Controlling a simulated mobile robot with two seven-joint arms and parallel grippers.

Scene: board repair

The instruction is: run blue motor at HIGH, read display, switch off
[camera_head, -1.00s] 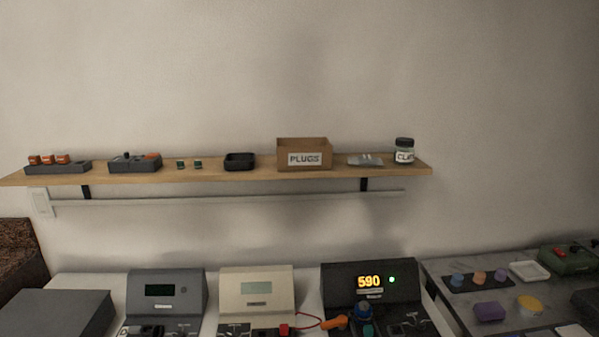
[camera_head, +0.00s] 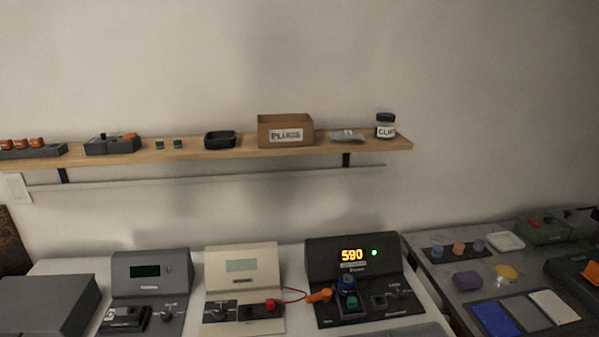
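A black test unit (camera_head: 326,247) stands on the white table at the centre right. Its display (camera_head: 352,255) reads 590 in yellow digits, and a green light (camera_head: 374,253) is lit beside it. Neither of my grippers is in view.
A beige unit (camera_head: 241,257) and a grey unit (camera_head: 150,264), its display dark, stand to the left. A shelf (camera_head: 230,152) above holds a PLUGS box (camera_head: 285,131) and a jar (camera_head: 386,127). A grey side table (camera_head: 430,267) at right holds coloured pieces and trays.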

